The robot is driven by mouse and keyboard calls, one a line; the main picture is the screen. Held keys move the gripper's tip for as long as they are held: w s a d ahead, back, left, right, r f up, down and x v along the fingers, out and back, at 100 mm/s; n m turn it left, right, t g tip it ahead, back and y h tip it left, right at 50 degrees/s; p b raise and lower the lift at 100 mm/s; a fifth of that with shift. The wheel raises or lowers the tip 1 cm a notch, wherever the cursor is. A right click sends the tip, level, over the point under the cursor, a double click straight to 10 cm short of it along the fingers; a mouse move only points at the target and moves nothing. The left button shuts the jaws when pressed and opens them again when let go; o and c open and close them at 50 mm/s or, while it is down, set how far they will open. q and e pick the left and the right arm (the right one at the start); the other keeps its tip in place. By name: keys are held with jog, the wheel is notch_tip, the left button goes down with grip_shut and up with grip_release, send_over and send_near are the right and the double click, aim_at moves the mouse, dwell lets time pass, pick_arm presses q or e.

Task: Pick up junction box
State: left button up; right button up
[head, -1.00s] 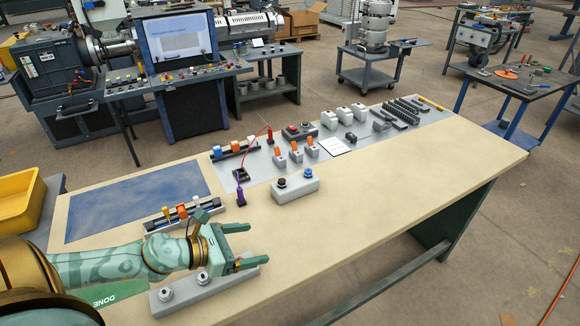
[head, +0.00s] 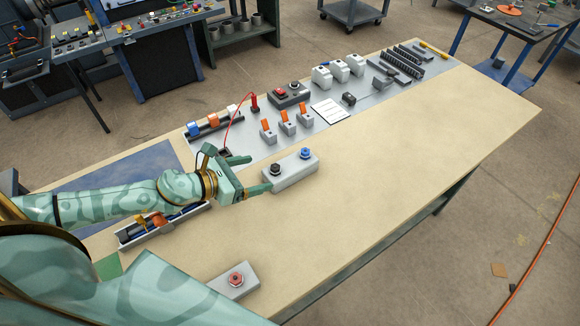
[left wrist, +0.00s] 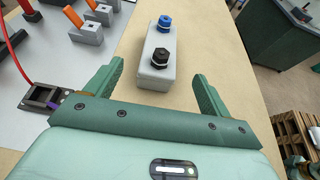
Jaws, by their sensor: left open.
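A grey junction box (head: 291,176) with a black and a blue round fitting on top lies on the wooden table. My left gripper (head: 259,174) is open at its left end. In the left wrist view the box (left wrist: 158,62) lies lengthwise ahead, its near end close to the gap between the open fingers (left wrist: 158,71). I see no clear contact. Another grey box (head: 236,279) with a red-topped fitting lies near the front edge, partly hidden by my arm. My right gripper is not in view.
Orange-lever switches (head: 286,123), a rail with coloured parts (head: 212,127) and a red cable (head: 230,124) lie behind the box. A tray with an orange part (head: 160,222) lies left, under my forearm. The table's right side (head: 400,150) is clear.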

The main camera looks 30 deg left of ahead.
aim_at(277, 167)
pick_arm(q)
jog(key=x, duration=0.4)
jog(key=shift+w+d, duration=0.15)
jog(key=shift+w, duration=0.2)
jog(key=x, duration=0.6)
jog(key=shift+d, duration=0.15)
jog(key=shift+s, duration=0.1)
jog(key=shift+c, duration=0.3)
jog(key=c, duration=1)
jog(key=shift+r, duration=0.1)
jog(key=shift+c, duration=0.9)
jog(key=shift+r, duration=0.1)
